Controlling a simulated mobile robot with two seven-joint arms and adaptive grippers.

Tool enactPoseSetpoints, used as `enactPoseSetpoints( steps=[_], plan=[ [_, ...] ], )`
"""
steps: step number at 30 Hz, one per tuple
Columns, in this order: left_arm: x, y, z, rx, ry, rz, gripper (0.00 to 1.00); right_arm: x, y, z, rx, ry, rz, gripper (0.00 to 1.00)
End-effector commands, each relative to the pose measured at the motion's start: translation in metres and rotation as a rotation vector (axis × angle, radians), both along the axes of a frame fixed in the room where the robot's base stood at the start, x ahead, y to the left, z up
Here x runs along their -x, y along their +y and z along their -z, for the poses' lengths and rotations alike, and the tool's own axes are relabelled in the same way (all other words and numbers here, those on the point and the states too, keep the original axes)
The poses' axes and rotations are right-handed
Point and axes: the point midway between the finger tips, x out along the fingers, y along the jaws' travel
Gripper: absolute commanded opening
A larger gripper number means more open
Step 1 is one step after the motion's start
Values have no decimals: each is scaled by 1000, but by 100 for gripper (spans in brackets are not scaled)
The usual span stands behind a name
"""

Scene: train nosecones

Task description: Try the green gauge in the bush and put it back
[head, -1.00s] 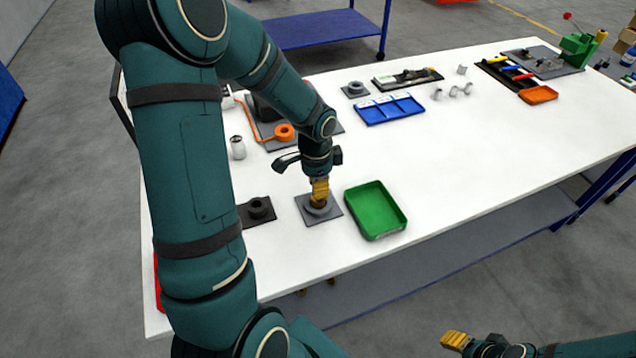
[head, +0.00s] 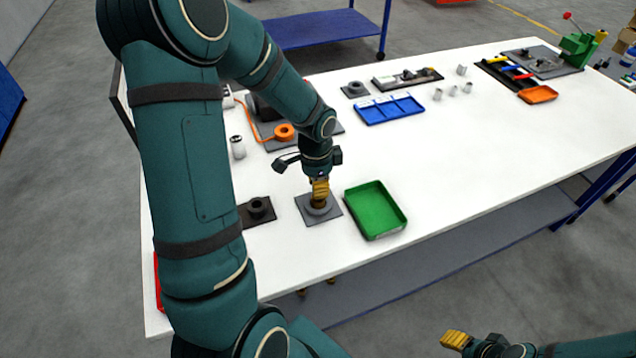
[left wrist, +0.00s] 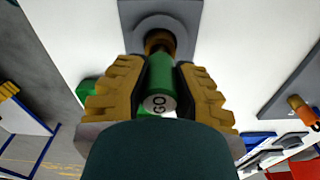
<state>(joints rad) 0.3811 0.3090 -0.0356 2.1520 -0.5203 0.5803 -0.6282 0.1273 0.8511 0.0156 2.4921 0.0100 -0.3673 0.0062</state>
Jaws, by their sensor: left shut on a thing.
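The green gauge (left wrist: 160,75) is between the fingers of my left gripper (left wrist: 158,95), its end marked GO facing the wrist camera. My left gripper, also in the head view (head: 320,190), is shut on it. The gauge points at a bronze-coloured bush (left wrist: 159,41) in a round grey holder (left wrist: 162,22) on a square grey plate (head: 333,213). The far end of the gauge meets the bush's mouth; I cannot tell how deep it sits. In the head view the fingers hide the gauge. My right gripper (head: 455,340) is low, off the table's front edge; its opening is unclear.
A green tray (head: 376,210) stands just right of the plate. A black plate with a ring (head: 258,208) is close on the left. A blue compartment tray (head: 390,108) and an orange ring (head: 285,131) are farther back. The table's right middle is clear.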

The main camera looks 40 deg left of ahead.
Motion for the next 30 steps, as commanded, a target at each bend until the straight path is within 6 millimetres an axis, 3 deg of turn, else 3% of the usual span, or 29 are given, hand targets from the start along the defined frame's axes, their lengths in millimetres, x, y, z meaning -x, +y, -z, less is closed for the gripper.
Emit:
enactPoseSetpoints(
  steps=[30],
  plan=[
    [0,0,10,0,0,0,0,0,0,7,0,0,0,47]
  ],
)
